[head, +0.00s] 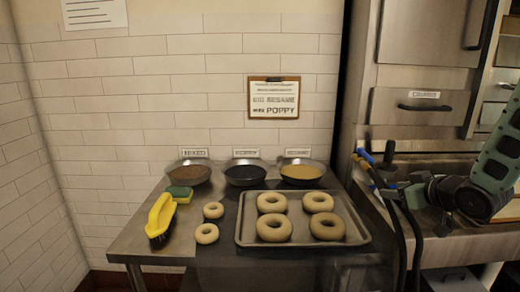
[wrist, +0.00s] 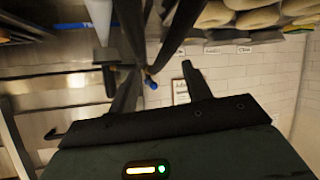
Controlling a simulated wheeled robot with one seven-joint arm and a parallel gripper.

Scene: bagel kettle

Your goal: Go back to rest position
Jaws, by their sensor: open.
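My gripper (wrist: 148,72) is open and empty in the wrist view, its two dark fingers apart, with background showing between them. In the head view my green and black arm comes in from the right edge. Its end is in front of the steel equipment, to the right of the table and clear of the bagels. The fingers are hard to make out there, among dark hoses and blue and orange knobs.
Dark hoses (head: 402,245) and a steel cabinet (head: 425,35) are close to my arm.

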